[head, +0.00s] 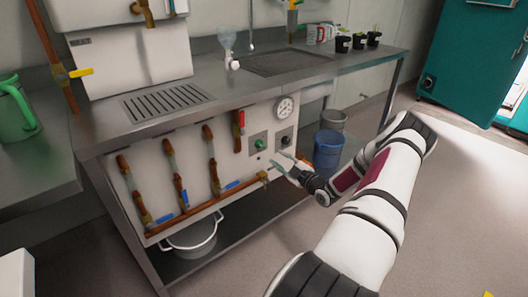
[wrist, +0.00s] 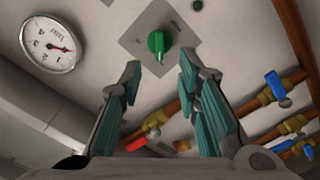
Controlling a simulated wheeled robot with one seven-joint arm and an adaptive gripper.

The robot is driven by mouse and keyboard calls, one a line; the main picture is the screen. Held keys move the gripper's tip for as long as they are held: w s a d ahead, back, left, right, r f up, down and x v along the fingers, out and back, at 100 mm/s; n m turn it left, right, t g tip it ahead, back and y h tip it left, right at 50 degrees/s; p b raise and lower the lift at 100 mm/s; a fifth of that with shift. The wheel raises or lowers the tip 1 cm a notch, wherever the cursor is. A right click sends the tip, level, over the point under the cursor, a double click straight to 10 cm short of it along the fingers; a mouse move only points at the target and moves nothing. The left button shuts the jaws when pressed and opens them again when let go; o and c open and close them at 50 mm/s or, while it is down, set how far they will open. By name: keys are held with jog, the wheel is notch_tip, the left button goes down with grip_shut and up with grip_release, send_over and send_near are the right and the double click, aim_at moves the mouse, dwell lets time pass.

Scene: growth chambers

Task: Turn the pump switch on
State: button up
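A green rotary knob on a square grey plate, which looks like the pump switch (head: 259,144), is on the white front panel below the counter. In the wrist view the green knob (wrist: 158,43) shows at the upper middle, its grip roughly upright in the picture. My gripper (head: 283,166) is in front of the panel, just lower right of the knob in the head view. In the wrist view my gripper (wrist: 158,75) is open and empty, its teal-padded fingers spread with the knob beyond the gap between the tips. I see no contact with the knob.
A second grey plate with a dark knob (head: 284,140) is right of the green one. A pressure gauge (head: 285,107) is above it. Copper pipes with blue-handled valves and a red-handled valve (head: 239,120) are to the left. A blue bucket (head: 328,149) stands behind my gripper.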

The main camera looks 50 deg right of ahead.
aim_at(264, 147)
jog(key=b+x, duration=0.1)
jog(key=x, duration=0.8)
jog(key=shift+w+b, duration=0.25)
jog(key=shift+b, duration=0.15)
grip_shut()
